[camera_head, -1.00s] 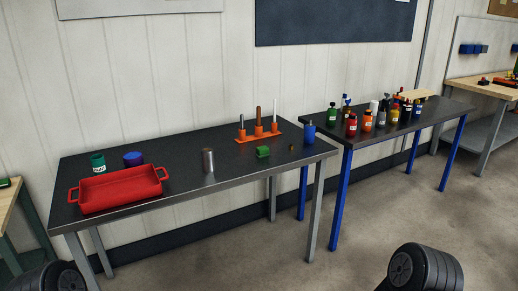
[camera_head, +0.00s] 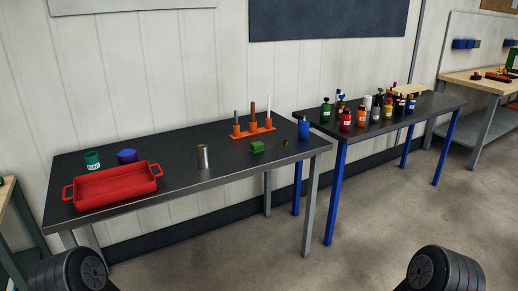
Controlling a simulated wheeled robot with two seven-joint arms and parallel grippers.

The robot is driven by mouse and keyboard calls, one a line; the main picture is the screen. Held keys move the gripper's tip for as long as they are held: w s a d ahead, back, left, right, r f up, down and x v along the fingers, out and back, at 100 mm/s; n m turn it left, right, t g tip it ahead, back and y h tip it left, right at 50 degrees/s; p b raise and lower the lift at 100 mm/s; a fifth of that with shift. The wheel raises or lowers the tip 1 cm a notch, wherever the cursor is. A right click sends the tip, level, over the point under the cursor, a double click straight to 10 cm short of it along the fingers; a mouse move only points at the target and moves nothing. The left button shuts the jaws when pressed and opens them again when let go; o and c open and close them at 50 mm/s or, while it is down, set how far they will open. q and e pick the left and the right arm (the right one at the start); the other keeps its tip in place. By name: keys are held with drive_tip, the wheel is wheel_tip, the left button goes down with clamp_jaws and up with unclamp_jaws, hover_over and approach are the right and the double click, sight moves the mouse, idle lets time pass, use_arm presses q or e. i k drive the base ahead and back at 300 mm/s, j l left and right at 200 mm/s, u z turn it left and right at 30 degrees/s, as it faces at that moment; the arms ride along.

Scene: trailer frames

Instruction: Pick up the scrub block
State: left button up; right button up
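A small green block (camera_head: 257,147), which looks like the scrub block, lies on the dark top of the near table (camera_head: 215,181). It sits right of the middle, in front of an orange rack (camera_head: 252,133) holding upright rods. Nothing covers it. Neither of my grippers shows; only dark rounded parts of my arms appear at the bottom left and bottom right corners, well apart from the table top.
A red tray (camera_head: 116,188), a green container (camera_head: 92,160), a blue cylinder (camera_head: 127,156) and a metal cylinder (camera_head: 202,157) stand left of the block. A blue bottle (camera_head: 303,128) stands to its right. A second table (camera_head: 425,105) holds several bottles. Floor in front is clear.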

sight(257, 147)
drive_tip(key=i+z, duration=0.2)
drive_tip(key=z, duration=0.2)
drive_tip(key=i+j+z, duration=0.15)
drive_tip(key=z, duration=0.25)
drive_tip(key=i+j+z, duration=0.15)
drive_tip(key=z, duration=0.25)
drive_tip(key=i+j, duration=0.15)
drive_tip(key=j, duration=0.15)
drive_tip(key=i+j+z, duration=0.2)
drive_tip(key=i+j, duration=0.15)
drive_tip(key=j, duration=0.25)
drive_tip(key=i+j, duration=0.15)
drive_tip(key=j, duration=0.2)
